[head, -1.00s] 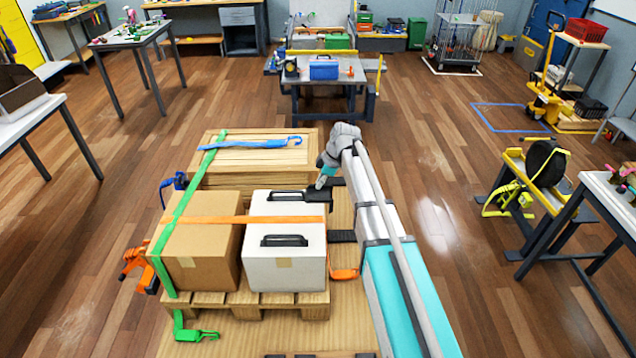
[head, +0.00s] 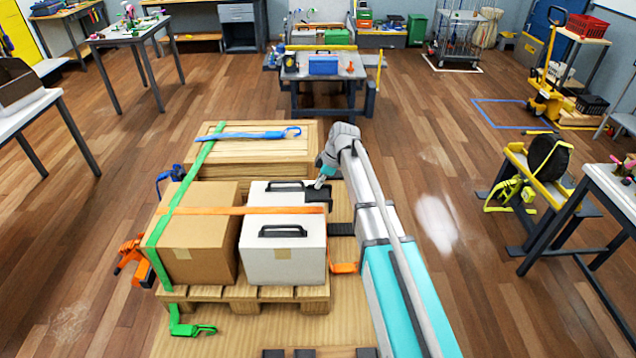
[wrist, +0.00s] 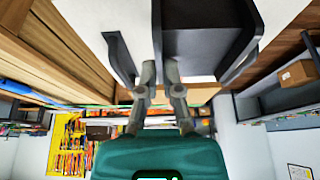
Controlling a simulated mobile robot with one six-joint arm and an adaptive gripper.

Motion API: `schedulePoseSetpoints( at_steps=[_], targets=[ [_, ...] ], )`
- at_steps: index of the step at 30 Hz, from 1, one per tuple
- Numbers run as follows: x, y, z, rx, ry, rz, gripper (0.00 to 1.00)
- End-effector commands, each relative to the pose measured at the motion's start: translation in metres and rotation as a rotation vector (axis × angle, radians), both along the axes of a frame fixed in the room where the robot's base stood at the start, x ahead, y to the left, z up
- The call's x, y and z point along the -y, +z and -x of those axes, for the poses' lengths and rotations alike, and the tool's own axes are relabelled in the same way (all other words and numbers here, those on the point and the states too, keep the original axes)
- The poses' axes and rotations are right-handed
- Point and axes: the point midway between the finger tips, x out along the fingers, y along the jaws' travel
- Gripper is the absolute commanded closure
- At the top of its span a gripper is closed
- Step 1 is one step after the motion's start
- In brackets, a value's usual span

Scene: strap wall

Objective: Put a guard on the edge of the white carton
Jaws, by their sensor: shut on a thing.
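The white carton (head: 283,262) stands on a wooden pallet (head: 245,293), with two black handles on top and an orange strap (head: 260,210) across it. My gripper (head: 322,181) is at the carton's far right top edge. It is shut on a black angled guard (head: 318,194), just behind the strap. In the wrist view my gripper's fingers (wrist: 160,72) meet at the black guard (wrist: 200,38), which lies over or against the white carton (wrist: 142,20). Whether it rests fully on the edge I cannot tell.
A brown carton (head: 198,250) stands left of the white one, with a green strap (head: 172,205) over it. A wooden crate (head: 250,155) is behind, with a blue strap (head: 240,135). Dark flat pieces (head: 318,353) lie at the near edge. Open floor (head: 440,150) lies right of my arm.

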Motion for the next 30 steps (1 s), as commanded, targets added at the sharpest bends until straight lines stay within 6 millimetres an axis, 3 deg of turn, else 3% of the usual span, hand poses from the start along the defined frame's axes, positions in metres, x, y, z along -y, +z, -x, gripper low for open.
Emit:
schedulePoseSetpoints(
  at_steps=[30],
  targets=[
    [-0.004,-0.059,0.000,0.000,0.002,0.000,1.00]
  ],
)
